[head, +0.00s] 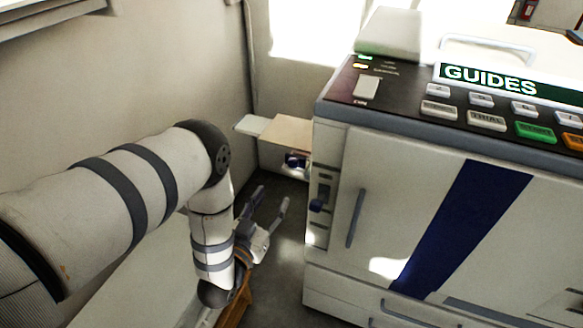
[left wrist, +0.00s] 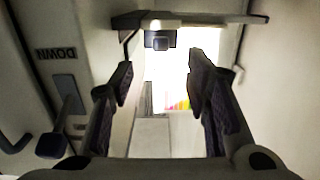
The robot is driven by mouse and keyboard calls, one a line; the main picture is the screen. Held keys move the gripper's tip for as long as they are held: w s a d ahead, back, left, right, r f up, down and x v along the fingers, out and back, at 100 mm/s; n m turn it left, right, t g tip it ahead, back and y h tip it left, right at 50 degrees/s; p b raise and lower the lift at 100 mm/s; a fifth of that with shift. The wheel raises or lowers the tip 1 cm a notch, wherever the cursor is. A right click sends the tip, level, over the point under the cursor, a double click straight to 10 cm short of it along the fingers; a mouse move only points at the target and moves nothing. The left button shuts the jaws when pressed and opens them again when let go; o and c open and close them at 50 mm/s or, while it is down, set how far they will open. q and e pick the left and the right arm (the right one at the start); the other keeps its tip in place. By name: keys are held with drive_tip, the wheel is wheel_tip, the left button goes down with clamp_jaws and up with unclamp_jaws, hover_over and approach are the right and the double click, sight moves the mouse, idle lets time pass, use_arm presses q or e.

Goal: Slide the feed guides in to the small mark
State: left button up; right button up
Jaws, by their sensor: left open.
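A pale feed tray (head: 283,132) juts from the left side of the machine (head: 420,190), with a dark blue knob (head: 297,160) under it. I cannot clearly tell the feed guides apart, and I see no small mark. My left gripper (head: 271,197) is open and empty, below and left of the tray, with its fingers pointing up. In the left wrist view, the open fingers (left wrist: 160,68) frame a bright gap. A blue-grey knob (left wrist: 160,42) on a dark bracket (left wrist: 215,19) shows beyond the fingertips, apart from them. My right gripper is out of view.
The machine's top panel carries a GUIDES sign (head: 490,80) and several buttons. A wall (head: 130,80) stands close on the left.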

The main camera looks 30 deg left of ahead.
sight(292, 164)
use_arm(q)
drive_tip(key=w, duration=0.4)
drive_tip(key=w+b, duration=0.1)
drive_tip(key=w, duration=0.6)
drive_tip(key=shift+w+a+r, duration=0.3)
drive_tip(key=shift+w+a, duration=0.05)
drive_tip(key=shift+w+r, duration=0.1)
drive_tip(key=shift+w, duration=0.25)
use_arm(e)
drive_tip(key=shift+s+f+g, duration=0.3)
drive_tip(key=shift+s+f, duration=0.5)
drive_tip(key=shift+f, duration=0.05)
use_arm(q)
clamp_jaws()
